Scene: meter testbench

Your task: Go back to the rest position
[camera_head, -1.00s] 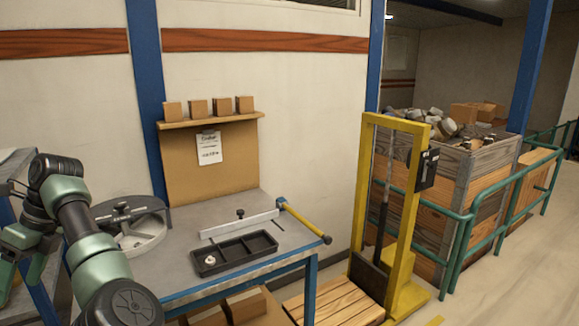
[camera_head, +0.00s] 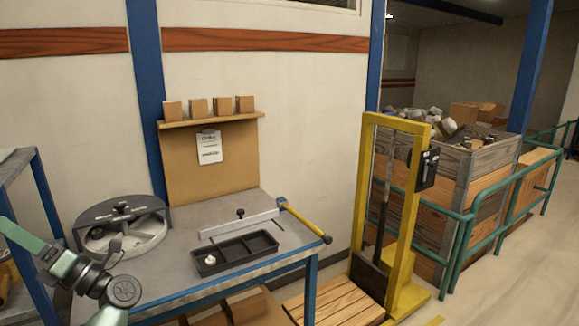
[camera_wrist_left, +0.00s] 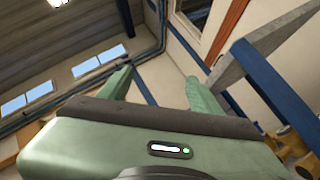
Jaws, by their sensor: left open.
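My left arm comes in at the lower left of the head view, low in front of the bench's left end. Its gripper cannot be made out there. In the left wrist view my left gripper (camera_wrist_left: 158,78) shows two green fingers spread apart with nothing between them. It points up toward the ceiling and the windows. My right gripper is in neither view.
The workbench (camera_head: 187,268) carries a round grey fixture (camera_head: 150,238), a black tray (camera_head: 236,251) with a small white item, and a metal bar. A shelf rack (camera_head: 40,185) stands at left. A yellow lift (camera_head: 366,190) and wooden crates stand at right.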

